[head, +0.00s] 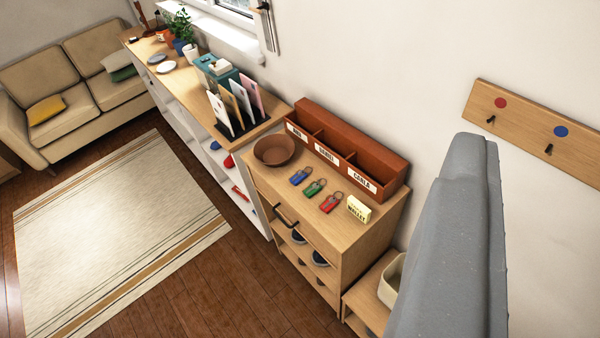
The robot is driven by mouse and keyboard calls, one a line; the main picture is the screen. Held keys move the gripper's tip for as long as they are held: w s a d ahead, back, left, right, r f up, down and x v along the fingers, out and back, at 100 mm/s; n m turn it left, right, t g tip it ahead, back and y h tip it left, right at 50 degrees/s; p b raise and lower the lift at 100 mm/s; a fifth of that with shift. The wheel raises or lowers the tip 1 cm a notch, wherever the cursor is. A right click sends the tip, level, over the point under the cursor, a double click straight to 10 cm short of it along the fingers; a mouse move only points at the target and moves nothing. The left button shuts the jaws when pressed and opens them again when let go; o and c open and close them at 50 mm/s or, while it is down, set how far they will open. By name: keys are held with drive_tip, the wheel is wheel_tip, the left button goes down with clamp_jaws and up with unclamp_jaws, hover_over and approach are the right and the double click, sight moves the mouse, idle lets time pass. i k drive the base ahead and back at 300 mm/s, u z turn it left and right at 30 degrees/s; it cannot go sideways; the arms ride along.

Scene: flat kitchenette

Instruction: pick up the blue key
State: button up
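The blue key (299,177) lies flat on the wooden top of the small cabinet (375,225), with a blue tag and a metal ring. It is the leftmost of three keys in a row. The green key (314,188) lies just right of it, and the red key (331,203) lies beyond that. Nothing covers the blue key. I see no fingers of my gripper in the head view, and nothing touches the key.
A brown bowl (273,150) stands left of the keys. A large grey shape (450,250), not clearly identifiable, fills the right foreground. Open floor (205,285) lies in front.

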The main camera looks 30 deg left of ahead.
sight(300, 175)
drive_tip(key=i, duration=0.9)
